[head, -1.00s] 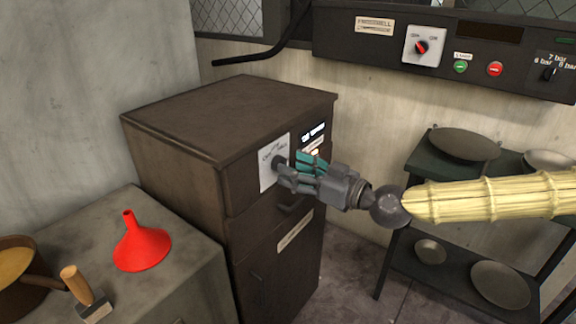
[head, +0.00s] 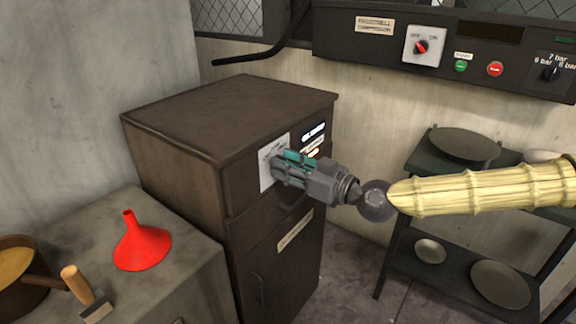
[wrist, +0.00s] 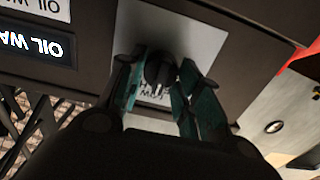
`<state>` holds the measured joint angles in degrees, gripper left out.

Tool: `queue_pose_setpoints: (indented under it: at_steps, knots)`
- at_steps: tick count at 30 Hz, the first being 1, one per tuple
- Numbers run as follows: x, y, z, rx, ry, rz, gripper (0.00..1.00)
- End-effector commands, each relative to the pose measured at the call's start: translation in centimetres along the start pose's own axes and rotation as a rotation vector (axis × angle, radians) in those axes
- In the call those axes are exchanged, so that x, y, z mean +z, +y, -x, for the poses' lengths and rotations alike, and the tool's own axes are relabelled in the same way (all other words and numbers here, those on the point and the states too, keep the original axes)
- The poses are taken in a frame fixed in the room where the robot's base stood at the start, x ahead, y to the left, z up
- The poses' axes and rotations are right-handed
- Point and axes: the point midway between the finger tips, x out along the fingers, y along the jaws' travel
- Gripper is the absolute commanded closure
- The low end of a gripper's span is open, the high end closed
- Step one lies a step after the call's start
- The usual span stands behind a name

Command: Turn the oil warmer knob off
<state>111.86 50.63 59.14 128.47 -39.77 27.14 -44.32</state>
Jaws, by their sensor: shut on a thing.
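The oil warmer is the dark brown cabinet (head: 185,135) in the head view. A white plate (head: 267,172) is on its front face, and my gripper covers the knob there. In the wrist view the dark round knob (wrist: 160,70) sits on the white plate (wrist: 175,32), with a pale pointer line toward my palm. My gripper (head: 277,166) reaches the plate from the right, and its teal-padded fingers (wrist: 158,88) are on both sides of the knob, shut on it. Labels reading "OIL WA..." (wrist: 35,47) show upside down beside the plate.
A red funnel (head: 142,245) stands on the grey counter (head: 195,260) at the left, near a pot (head: 20,270) and a wooden-handled tool (head: 85,290). A control panel (head: 450,50) hangs on the back wall. A shelf with pans (head: 465,143) stands at the right.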

Motion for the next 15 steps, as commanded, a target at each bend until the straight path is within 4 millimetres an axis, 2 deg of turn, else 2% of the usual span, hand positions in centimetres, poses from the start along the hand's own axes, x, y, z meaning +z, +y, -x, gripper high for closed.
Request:
queue_pose_setpoints:
  at_steps: [8, 15]
  knots:
    - [0.08, -0.01, 0.02, 0.0, -0.001, 0.029, 0.9]
    - [0.12, -0.1, 0.0, -0.001, -0.001, 0.14, 0.9]
